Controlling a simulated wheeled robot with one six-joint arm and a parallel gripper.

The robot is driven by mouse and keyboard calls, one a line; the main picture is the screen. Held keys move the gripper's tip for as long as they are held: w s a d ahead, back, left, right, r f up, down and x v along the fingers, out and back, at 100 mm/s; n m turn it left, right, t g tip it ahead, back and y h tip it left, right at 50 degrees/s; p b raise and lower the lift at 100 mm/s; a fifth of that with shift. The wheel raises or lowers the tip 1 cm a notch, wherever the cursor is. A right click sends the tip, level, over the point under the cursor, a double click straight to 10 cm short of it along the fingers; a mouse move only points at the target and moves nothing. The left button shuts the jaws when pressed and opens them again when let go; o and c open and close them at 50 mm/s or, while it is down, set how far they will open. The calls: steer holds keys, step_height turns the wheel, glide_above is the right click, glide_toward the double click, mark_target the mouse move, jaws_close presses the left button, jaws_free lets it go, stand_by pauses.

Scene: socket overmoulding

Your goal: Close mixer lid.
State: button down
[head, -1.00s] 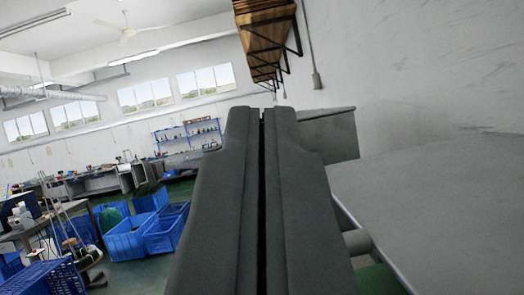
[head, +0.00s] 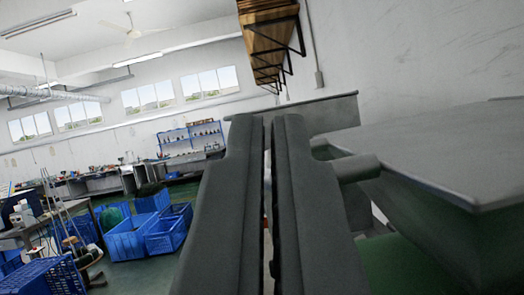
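My gripper (head: 269,118) fills the middle of the head view, its two long dark grey fingers pointing away from me. A narrow gap runs between the fingers; background shows through it and nothing is held there. A green surface (head: 395,262), probably part of the mixer, lies below the panel. Whether the fingers touch the bar or panel is unclear.
A grey plate (head: 335,112) stands behind the fingertips. Wooden shelves (head: 270,40) hang on the wall above. Blue crates (head: 128,240) stand on the floor at left, with benches (head: 90,182) and a blue rack (head: 190,140) farther back.

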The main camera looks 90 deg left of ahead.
steer(key=shift+w+f, duration=0.1)
steer(key=shift+f, duration=0.2)
step_height(320, 180, up, 4)
steer(key=d, duration=0.1)
steer(key=w+v, duration=0.1)
steer(key=v, duration=0.8)
steer(key=shift+d, duration=0.35)
